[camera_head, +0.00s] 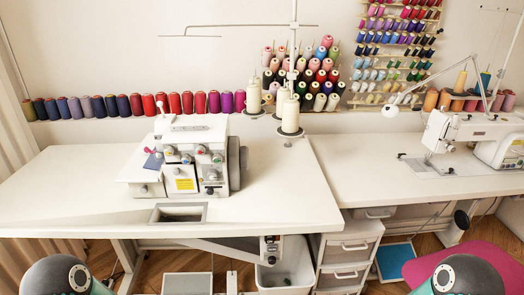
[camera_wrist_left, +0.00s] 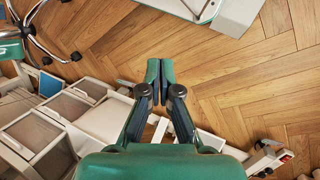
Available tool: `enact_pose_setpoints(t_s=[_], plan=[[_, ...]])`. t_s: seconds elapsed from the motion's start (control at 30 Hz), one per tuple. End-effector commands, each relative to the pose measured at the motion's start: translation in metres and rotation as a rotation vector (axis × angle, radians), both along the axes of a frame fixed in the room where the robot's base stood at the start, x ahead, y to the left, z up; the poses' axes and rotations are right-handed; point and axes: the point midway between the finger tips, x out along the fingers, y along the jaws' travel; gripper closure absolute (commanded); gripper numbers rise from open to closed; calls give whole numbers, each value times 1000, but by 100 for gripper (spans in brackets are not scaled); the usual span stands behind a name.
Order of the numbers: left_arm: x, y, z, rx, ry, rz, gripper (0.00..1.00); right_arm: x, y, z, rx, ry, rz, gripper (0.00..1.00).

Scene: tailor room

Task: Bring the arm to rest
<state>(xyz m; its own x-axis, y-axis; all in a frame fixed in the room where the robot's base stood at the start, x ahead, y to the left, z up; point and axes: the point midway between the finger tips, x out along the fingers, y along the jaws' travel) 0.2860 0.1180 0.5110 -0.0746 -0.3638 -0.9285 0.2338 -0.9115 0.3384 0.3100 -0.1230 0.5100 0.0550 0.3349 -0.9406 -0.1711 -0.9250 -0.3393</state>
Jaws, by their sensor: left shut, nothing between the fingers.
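My left gripper (camera_wrist_left: 153,71) shows in the left wrist view, pointing down over the wooden floor. Its two fingers are together with nothing between them. In the head view only rounded parts of my arms show at the bottom left and bottom right edges, and neither gripper is visible there. My right gripper is in neither view.
A white table (camera_head: 80,195) bears a serger (camera_head: 190,155). A second table (camera_head: 350,165) at the right bears a sewing machine (camera_head: 475,135). Drawers (camera_head: 345,255) and a white bin (camera_head: 285,270) stand below. Thread spools (camera_head: 305,75) line the wall. Herringbone floor (camera_wrist_left: 240,80) is open under the left gripper.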

Motion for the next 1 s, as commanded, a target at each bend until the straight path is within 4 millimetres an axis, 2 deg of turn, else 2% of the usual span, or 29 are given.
enact_pose_setpoints(t_s=[0.07,0.1,0.2,0.5,0.63,0.77,1.0], plan=[[9,4,0,21,-77,10,100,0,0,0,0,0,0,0],[22,6,-1,34,-136,2,100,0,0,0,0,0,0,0],[23,5,29,32,-144,-17,100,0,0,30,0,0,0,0],[24,5,100,31,-144,-15,100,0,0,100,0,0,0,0],[24,5,125,31,-144,-15,100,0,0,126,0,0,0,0],[24,5,134,31,-144,-15,100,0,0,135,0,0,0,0],[24,5,133,31,-144,-15,100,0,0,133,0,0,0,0]])
